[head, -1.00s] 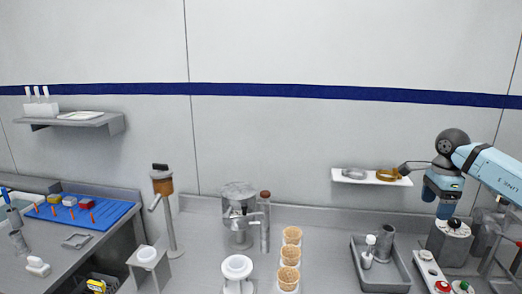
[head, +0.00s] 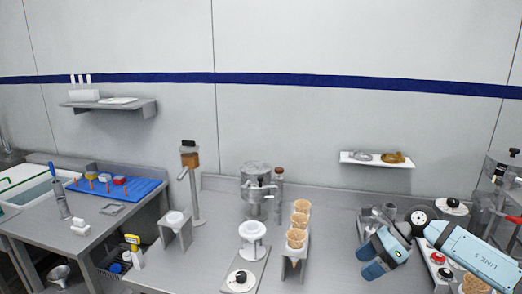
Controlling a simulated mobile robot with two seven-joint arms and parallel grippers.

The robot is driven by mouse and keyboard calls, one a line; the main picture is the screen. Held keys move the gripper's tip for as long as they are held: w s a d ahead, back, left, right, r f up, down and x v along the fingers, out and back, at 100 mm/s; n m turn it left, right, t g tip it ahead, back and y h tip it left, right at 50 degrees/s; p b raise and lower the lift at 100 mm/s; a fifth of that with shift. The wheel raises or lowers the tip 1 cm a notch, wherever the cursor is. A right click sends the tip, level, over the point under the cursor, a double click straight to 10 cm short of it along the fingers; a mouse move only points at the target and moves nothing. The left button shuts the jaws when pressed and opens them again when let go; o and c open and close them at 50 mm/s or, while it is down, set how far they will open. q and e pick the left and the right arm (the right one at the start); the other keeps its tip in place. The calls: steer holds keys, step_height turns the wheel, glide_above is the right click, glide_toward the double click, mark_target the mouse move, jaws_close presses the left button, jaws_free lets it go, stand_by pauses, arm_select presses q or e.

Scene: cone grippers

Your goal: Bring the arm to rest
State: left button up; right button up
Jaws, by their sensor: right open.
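My right arm (head: 470,252), light blue with dark lettering, comes in from the lower right. Its blue right gripper (head: 367,262) is over the counter at the lower right, in front of the grey tray. The two fingers point to the lower left, stand apart, and hold nothing that I can see. The arm and gripper hide part of the tray and the counter behind them. My left gripper is not in view.
The grey tray (head: 362,222) is close behind the gripper. Waffle cones (head: 296,238) stand in a holder to its left. A white shelf (head: 350,161) is on the wall above. Red and dark buttons are by the arm. Bare counter lies between cones and gripper.

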steer(key=s+a+f+m+t+y+b, duration=0.2)
steer(key=s+a+f+m+t+y, duration=0.25)
steer(key=a+m, duration=0.35)
steer(key=s+a+f+m+t+y+b, duration=0.1)
steer(key=s+a+f+m+t+y, duration=0.3)
steer(key=a+m, duration=0.45)
arm_select(q)
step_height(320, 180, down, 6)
steer(key=b, duration=0.4)
arm_select(e)
steer(key=s+d+f+m+t+h, duration=0.1)
steer(key=s+d+f+m+h, duration=0.2)
steer(key=s+f+m+h, duration=0.95)
steer(key=s+d+f+m+t+h, duration=0.15)
steer(key=s+f+m, duration=0.75)
steer(key=m, duration=1)
arm_select(q)
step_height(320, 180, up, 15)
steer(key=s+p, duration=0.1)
steer(key=p, duration=1.6)
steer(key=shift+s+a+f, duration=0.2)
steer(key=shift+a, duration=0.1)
arm_select(e)
step_height(320, 180, up, 14)
steer(key=d+n, duration=0.1)
steer(key=shift+d, duration=0.4)
steer(key=shift+w, duration=0.1)
